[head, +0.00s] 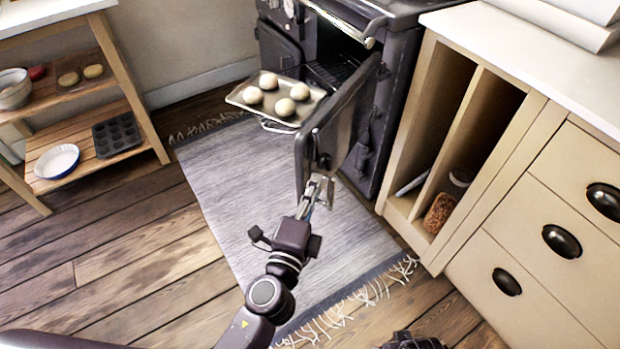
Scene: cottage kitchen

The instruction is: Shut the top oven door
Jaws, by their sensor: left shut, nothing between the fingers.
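The dark range cooker (378,150) stands at the top centre with one oven door (345,118) swung wide open toward me. The oven inside is partly visible behind the door. A baking tray (238,98) with several pale dough balls (285,107) sticks out beyond the door's far side, seemingly on a pulled-out wire rack. My left gripper (320,188) is shut and empty, at the near lower part of the open door; I cannot tell whether it touches the door. The fingers of my right gripper are not visible.
A striped rug (255,200) lies on the plank floor before the cooker. A cream cabinet (540,225) with dark drawer pulls stands close on the right. A wooden shelf unit (135,90) with a muffin tin (117,134) and bowls stands left. Floor between is clear.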

